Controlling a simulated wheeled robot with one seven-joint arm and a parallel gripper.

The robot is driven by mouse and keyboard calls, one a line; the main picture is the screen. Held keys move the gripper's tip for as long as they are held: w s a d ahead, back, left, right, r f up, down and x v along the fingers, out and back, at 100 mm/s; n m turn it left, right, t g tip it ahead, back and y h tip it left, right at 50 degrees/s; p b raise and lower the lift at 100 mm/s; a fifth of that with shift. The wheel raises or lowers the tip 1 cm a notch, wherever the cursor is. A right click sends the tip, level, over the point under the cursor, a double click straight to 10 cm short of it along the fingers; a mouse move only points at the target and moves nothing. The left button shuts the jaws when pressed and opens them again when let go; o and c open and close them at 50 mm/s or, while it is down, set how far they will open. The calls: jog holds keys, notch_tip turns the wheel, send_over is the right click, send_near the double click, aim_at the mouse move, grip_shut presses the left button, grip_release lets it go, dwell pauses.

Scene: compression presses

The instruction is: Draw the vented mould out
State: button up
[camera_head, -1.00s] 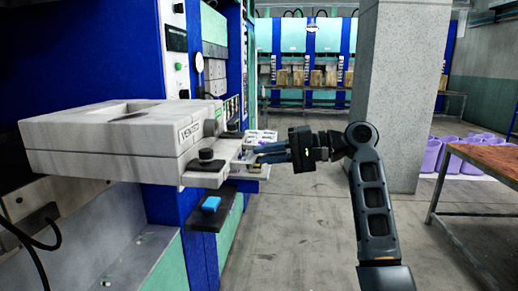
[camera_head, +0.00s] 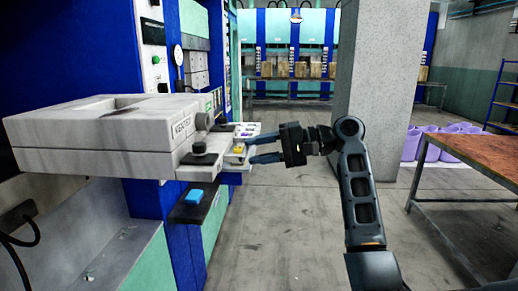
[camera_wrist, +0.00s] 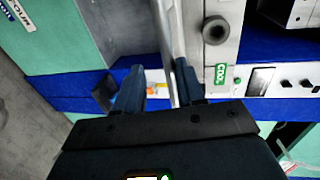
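The vented mould (camera_head: 90,135) is a pale grey, thick block at the left in the head view, lettered on its right-hand end. It juts out in front of the blue press, with dark knobs at that end. My gripper (camera_head: 249,149) is to the right of that end, its two fingers pointing left and spread apart. In the wrist view my gripper (camera_wrist: 158,67) shows a thin metal strip (camera_wrist: 165,45) running between the fingers, nearer the right one. I cannot tell whether either finger touches it. No grip on the mould is visible.
A small tray of coloured items (camera_head: 247,129) lies just behind the fingers. A dark shelf with a blue button (camera_head: 194,196) juts out below the mould. A concrete pillar (camera_head: 378,90) and a brown-topped table (camera_head: 475,155) stand at the right. Open floor lies between.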

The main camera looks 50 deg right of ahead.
jog(key=shift+r, duration=0.2)
jog(key=b+v, duration=0.1)
jog(key=v, duration=0.6)
jog(key=shift+s, duration=0.3)
jog(key=shift+d, duration=0.15)
jog(key=shift+o, duration=0.4)
